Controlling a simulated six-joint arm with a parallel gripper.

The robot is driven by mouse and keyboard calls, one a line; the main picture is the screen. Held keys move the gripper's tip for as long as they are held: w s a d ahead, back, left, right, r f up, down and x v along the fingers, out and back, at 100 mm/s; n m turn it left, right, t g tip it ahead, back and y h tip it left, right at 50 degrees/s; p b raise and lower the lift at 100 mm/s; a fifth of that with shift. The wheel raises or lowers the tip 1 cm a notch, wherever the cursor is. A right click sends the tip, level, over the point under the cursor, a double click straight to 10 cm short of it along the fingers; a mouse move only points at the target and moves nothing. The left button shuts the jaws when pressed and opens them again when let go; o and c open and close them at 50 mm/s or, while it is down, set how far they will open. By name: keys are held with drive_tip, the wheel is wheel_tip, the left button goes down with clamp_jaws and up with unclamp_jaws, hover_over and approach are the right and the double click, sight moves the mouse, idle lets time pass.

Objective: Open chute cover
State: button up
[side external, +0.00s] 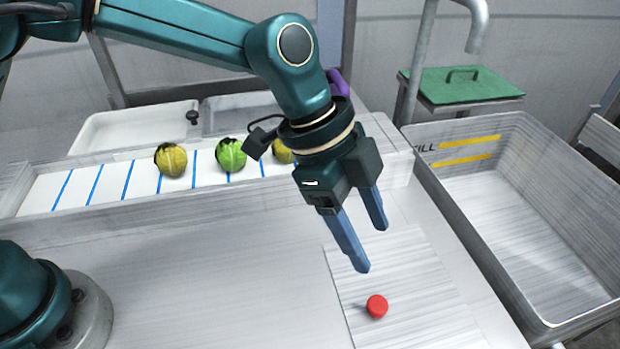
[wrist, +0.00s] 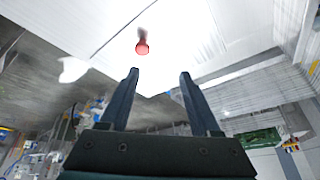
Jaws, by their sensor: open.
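A pale flat panel (side external: 430,300) with a red round knob (side external: 377,306) lies on the work table. A green lid (side external: 462,87) with a bar handle sits flat on a box at the back right. The frames do not settle which of these is the chute cover. My gripper (side external: 371,248) is open and empty, fingers pointing down above the panel, apart from the knob. In the wrist view the red knob (wrist: 142,47) shows beyond the fingertips (wrist: 159,74), slightly left of their middle. The green lid also shows in the wrist view (wrist: 258,138).
A large open bin (side external: 470,250) with yellow stripes stands right of the table. Behind the table, a white belt (side external: 108,183) with blue lines carries round greens, including a yellowish one (side external: 171,160) and a green one (side external: 231,155). A grey pipe (side external: 419,60) rises beside the green lid.

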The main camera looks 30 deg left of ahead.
sight(377, 302)
drive_tip(key=shift+m+g, duration=0.3)
drive_tip(key=shift+g, duration=0.2)
drive_tip(key=d+f, duration=0.1)
drive_tip(key=f, duration=0.1)
drive_tip(key=s+d+f, duration=0.1)
drive_tip(key=f, duration=0.1)
drive_tip(key=s+f, duration=0.1)
drive_tip(key=f, duration=0.1)
drive_tip(key=shift+s+d+f, duration=0.25)
drive_tip(key=shift+d+f, duration=0.4)
drive_tip(key=shift+f, duration=0.4)
clamp_jaws()
drive_tip(key=shift+w, duration=0.1)
